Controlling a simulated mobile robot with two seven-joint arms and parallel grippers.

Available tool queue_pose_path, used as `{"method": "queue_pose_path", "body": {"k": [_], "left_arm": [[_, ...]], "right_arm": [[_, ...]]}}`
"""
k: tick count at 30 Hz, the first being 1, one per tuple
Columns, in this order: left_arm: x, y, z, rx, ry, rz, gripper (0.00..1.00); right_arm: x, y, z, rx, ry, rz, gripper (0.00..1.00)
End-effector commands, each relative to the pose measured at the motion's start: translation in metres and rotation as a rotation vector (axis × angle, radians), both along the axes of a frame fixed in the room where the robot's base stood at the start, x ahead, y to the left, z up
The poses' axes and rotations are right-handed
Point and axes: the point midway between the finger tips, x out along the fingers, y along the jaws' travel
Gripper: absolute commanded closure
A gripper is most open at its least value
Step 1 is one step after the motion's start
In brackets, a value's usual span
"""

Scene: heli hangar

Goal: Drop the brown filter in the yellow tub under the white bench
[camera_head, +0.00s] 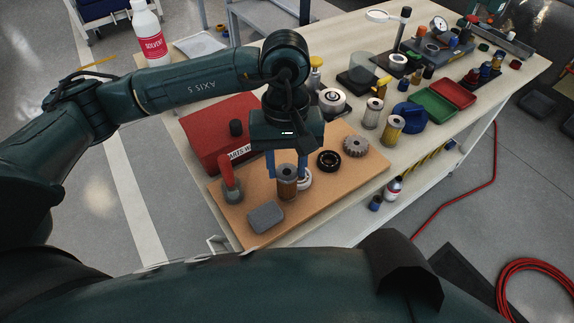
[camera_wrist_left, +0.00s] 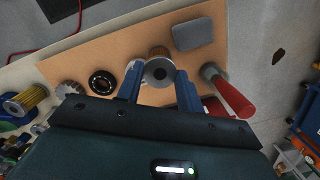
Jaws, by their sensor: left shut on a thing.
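The brown filter (camera_head: 287,187), a small pleated cylinder with a dark hole in its grey top, stands upright at the orange-brown board on the bench. My left gripper (camera_head: 287,176) points down with its blue fingers on either side of the filter and is shut on it. The left wrist view shows the filter (camera_wrist_left: 158,71) between the two fingers (camera_wrist_left: 157,82). I cannot tell whether its base touches the board. The white bench (camera_head: 345,232) has a pale top. I cannot make out the yellow tub in either view. My right gripper is out of view.
The board (camera_head: 325,203) also holds a grey block (camera_head: 265,217), a red-handled tool (camera_head: 229,178), a black bearing (camera_head: 329,160) and a gear (camera_head: 355,146). A red parts box (camera_head: 212,135) stands behind. Small bottles (camera_head: 393,188) show below the bench edge; a red hose (camera_head: 490,175) lies on the floor.

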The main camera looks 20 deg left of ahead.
Motion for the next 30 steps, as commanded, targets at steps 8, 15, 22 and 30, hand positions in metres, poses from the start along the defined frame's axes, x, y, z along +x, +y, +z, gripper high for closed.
{"method": "queue_pose_path", "body": {"k": [8,15,22,30], "left_arm": [[0.0,0.0,-0.014,-0.001,-0.001,-0.001,0.83],[0.0,0.0,-0.018,0.0,-0.001,-0.001,0.61],[0.0,0.0,-0.017,0.0,-0.001,-0.001,0.42],[0.0,0.0,-0.016,0.0,-0.001,-0.001,0.41]], "right_arm": [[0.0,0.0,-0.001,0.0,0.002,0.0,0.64],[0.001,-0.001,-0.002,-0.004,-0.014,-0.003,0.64],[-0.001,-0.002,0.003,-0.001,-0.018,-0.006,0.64],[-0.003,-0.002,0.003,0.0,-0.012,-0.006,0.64]]}}
